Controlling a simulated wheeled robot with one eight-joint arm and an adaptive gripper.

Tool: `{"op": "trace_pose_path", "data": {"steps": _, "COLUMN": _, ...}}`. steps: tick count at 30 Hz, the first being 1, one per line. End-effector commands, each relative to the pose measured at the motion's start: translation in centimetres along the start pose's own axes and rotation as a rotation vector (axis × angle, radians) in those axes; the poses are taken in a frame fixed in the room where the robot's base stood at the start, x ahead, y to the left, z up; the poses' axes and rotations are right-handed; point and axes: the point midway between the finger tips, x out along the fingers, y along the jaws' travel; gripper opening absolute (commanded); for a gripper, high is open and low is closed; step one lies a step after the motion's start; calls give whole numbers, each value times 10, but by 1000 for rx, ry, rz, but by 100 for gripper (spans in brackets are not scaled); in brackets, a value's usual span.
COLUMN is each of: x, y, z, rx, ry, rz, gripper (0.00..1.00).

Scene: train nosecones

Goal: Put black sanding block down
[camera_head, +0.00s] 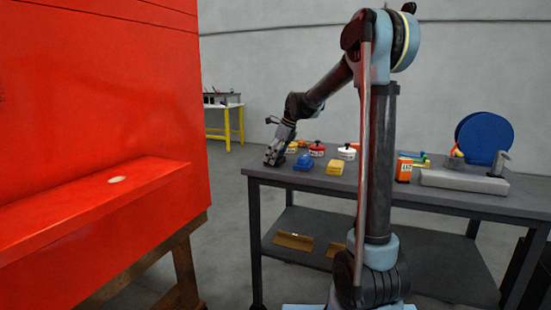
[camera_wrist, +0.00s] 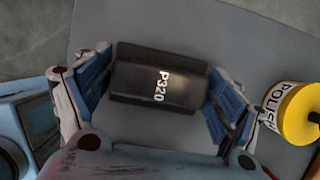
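The black sanding block, marked P320 (camera_wrist: 140,82), lies between the two fingers of my gripper (camera_wrist: 160,88) in the wrist view. The blue finger pads meet its two short ends, so my gripper looks shut on it. The grey table top (camera_wrist: 185,35) is right behind the block; I cannot tell if the block touches it. In the head view my gripper (camera_head: 274,157) is low over the left end of the grey table (camera_head: 340,184). The block is hard to make out there.
A yellow-lidded polish tub (camera_wrist: 290,115) is close by in the wrist view. A red panel (camera_head: 110,110) stands left.

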Motion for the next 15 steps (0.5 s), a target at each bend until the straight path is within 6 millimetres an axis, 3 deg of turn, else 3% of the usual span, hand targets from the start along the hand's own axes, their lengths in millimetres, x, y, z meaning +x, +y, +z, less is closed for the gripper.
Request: {"op": "trace_pose_path", "data": {"steps": 15, "x": -2, "y": 0, "z": 1, "rx": 0, "ry": 0, "rz": 0, "gripper": 100}}
